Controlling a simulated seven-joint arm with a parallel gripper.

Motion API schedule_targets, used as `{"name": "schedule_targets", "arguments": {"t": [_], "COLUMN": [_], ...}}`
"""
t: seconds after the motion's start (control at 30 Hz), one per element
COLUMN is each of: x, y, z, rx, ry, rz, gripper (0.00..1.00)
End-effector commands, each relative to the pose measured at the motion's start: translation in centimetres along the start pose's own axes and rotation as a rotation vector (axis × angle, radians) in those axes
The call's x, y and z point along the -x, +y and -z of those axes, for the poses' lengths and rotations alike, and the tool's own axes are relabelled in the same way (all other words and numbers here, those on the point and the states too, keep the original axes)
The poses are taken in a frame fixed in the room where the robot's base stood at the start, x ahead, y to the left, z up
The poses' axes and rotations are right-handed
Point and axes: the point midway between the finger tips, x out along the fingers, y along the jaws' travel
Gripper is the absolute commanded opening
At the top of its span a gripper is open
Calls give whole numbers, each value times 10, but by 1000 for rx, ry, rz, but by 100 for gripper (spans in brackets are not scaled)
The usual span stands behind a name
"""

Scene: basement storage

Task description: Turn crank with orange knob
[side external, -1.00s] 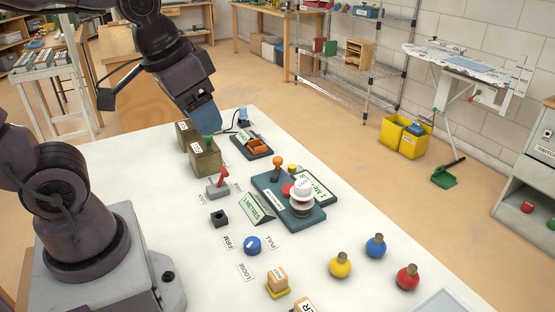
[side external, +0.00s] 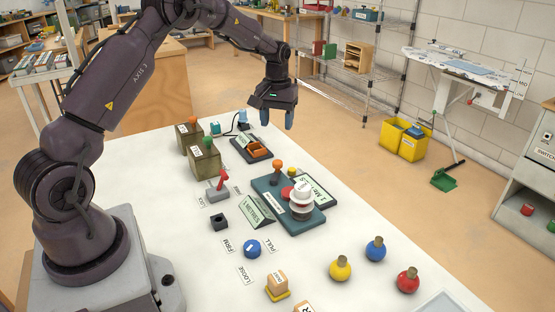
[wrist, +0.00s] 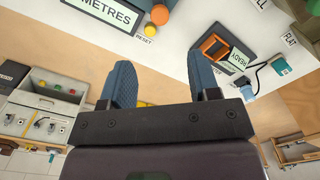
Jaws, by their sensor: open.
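The crank's orange knob (side external: 277,164) stands upright at the back left of a teal base (side external: 263,187) on the white table. My gripper (side external: 276,117) is open and empty, fingers pointing down, in the air above and behind the knob in the side view. Both its fingers (wrist: 160,66) show spread in the wrist view. The crank's arm is hard to make out.
Two olive boxes (side external: 203,160) with coloured knobs and a red-handled lever (side external: 223,181) stand left of the base. A dark unit with an orange rocker (side external: 257,149) is behind it. Yellow, blue and red bulbs (side external: 375,247) stand at the front right.

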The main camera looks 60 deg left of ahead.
Motion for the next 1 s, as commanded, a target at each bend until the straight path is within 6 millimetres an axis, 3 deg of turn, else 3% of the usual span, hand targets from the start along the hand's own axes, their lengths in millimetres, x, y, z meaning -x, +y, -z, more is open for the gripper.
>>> {"name": "schedule_targets", "arguments": {"t": [0.03, 0.17, 0.7, 1.0], "x": [7, -3, -103, -123], "y": [1, 1, 1, 1], "z": [5, 2, 2, 3], "rx": [18, 44, 41, 41], "ry": [17, 4, 5, 8], "rz": [-4, 0, -1, -1], "gripper": [56, 56, 56, 56]}}
